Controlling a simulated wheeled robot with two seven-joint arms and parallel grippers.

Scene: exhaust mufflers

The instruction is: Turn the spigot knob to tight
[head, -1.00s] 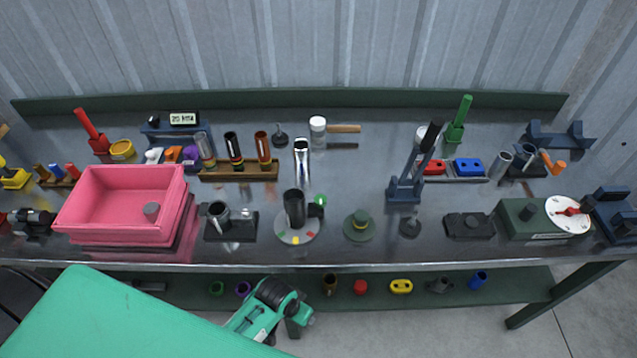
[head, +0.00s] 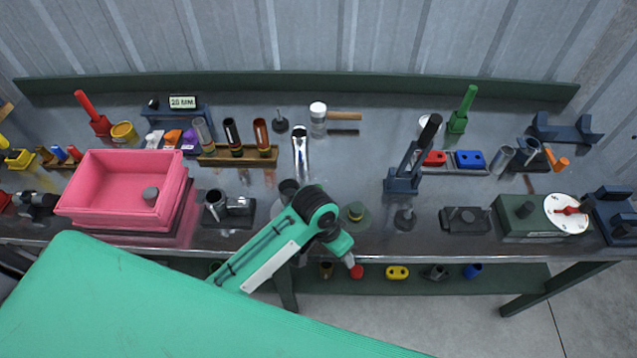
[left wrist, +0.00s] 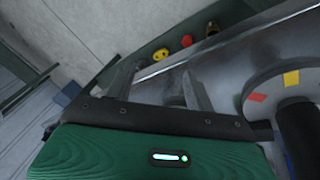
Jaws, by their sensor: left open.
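A black upright cylinder (head: 288,188) stands behind my left arm in the head view. In the left wrist view, the cylinder (left wrist: 301,130) rises from a round grey plate (left wrist: 262,88) with yellow and red marks. The small green knob beside the cylinder is hidden by my arm now. My left gripper (head: 349,260) hangs at the table's front edge, in front of the plate. In the left wrist view its fingers (left wrist: 160,86) are apart and empty, left of the plate. My right gripper is not in view.
A green round piece (head: 356,214) stands just behind my left wrist. A black stub (head: 404,219) and a box with a white dial and red pointer (head: 567,212) are to the right. A pink bin (head: 120,216) stands left. A lower shelf (head: 440,285) holds small parts.

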